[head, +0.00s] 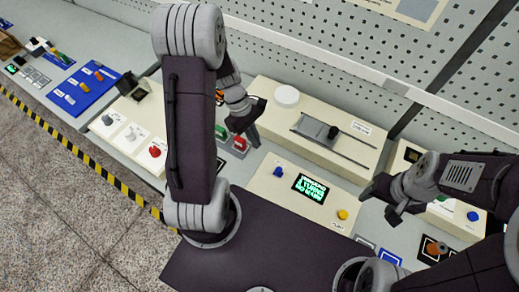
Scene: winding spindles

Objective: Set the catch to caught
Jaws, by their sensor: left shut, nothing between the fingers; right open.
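No part in the head view is readably labelled as the catch, so I cannot tell which one it is. A beige box (270,98) at the back has a dark sliding block (333,131) on two rails and a white round disc (287,96). My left gripper (255,138) is shut and empty, pointing down left of that box, close to a red block (239,144) and a green block (221,132). My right gripper (381,201) is open and empty, right of a beige panel (300,213) with a display (311,188), a blue button (278,171) and a yellow button (342,214).
A panel with red (155,151), white and black knobs lies left of my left arm. A blue tray (82,92) is further left. An orange knob (432,248) and another blue button (473,216) are at the right. A perforated wall (300,50) stands behind the bench.

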